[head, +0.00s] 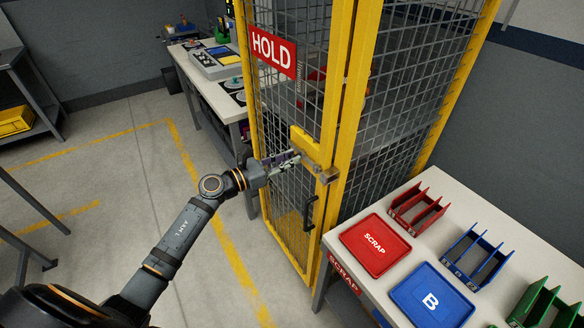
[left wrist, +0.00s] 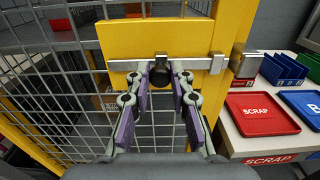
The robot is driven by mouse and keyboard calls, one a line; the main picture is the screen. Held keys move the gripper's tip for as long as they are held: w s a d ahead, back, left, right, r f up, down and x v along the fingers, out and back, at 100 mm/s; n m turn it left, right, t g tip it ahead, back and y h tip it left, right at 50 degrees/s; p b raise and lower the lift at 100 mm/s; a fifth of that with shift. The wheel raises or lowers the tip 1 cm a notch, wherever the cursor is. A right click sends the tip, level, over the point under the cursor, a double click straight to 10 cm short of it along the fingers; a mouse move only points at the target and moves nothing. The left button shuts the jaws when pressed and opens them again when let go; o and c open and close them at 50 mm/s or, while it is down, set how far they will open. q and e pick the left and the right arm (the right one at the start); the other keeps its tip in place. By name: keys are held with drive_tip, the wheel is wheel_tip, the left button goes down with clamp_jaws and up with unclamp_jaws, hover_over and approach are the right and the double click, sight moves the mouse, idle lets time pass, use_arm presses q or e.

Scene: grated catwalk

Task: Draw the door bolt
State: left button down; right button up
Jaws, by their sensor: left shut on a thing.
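The door bolt (left wrist: 200,63) is a silver bar with a dark round knob (left wrist: 159,74), lying level across a yellow plate (left wrist: 130,42) on the mesh door. Its right end is close to a silver keeper (left wrist: 244,62) on the yellow post; I cannot tell whether the tip is inside. In the head view the keeper (head: 330,175) shows beside the yellow plate (head: 304,142). My left gripper (head: 296,158) reaches the door from the left. In the left wrist view its fingers (left wrist: 160,78) are shut on the knob from both sides. My right gripper is not in view.
The mesh door has a red HOLD sign (head: 273,53) and a black handle (head: 309,212). At right a bench (head: 440,186) holds a red SCRAP tray (head: 375,245), a blue B tray (head: 431,296) and racks. A workbench (head: 226,104) stands behind at left. The floor left of the door is clear.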

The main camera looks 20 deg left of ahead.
use_arm(q)
drive_tip(key=shift+r, duration=0.1)
drive_tip(key=c, duration=1.2)
unclamp_jaws()
drive_tip(key=shift+w+a, duration=0.15)
drive_tip(key=shift+a, duration=0.05)
drive_tip(key=shift+v, duration=3.7)
